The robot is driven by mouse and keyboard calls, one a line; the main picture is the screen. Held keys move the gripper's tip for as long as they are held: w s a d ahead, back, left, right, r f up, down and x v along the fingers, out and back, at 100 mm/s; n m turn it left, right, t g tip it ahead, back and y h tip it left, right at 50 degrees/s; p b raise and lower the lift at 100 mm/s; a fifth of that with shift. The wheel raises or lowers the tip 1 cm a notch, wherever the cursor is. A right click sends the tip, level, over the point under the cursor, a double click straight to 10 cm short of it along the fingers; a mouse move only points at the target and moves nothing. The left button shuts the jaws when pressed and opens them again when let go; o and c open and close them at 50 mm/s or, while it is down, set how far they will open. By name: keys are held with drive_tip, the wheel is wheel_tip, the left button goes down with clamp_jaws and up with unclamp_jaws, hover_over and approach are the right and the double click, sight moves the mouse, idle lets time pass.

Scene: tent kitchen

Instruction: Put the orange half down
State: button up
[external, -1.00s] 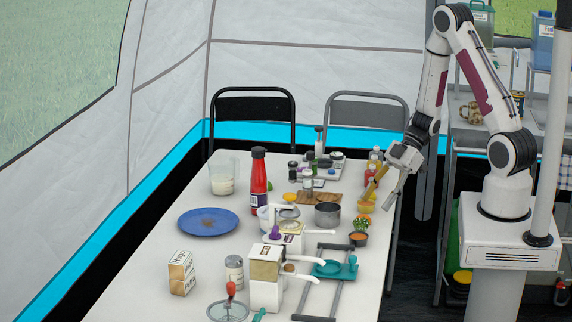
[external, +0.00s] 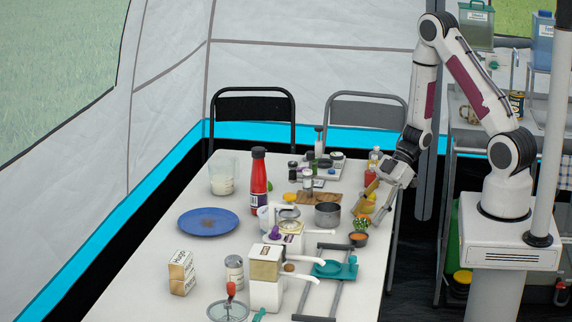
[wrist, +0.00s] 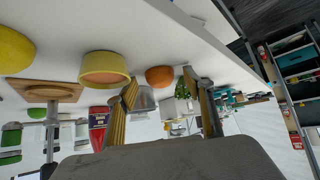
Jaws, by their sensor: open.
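My gripper (external: 371,206) is open at the right edge of the white table, low over a small yellow bowl (external: 365,207). In the wrist view, which looks upside down, the two fingers of my gripper (wrist: 160,84) stand apart with nothing held between them. The yellow bowl (wrist: 105,66) shows beside the left finger there. A small orange-yellow rounded piece (external: 290,197) lies near the wooden board in the external view; I cannot tell if it is the orange half. A larger yellow round thing (wrist: 12,50) is cut off at the wrist view's left edge.
An orange-brown bowl (external: 358,239) with a green plant stands just in front of my gripper. A metal pot (external: 327,214) and wooden board (external: 322,199) are to its left. A red bottle (external: 259,182) stands mid-table. Free table lies around the blue plate (external: 208,222).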

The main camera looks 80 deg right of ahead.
idle(0.3)
drive_tip(key=c, duration=1.2)
drive_tip(key=shift+r, duration=0.2)
drive_tip(key=shift+r, duration=4.85)
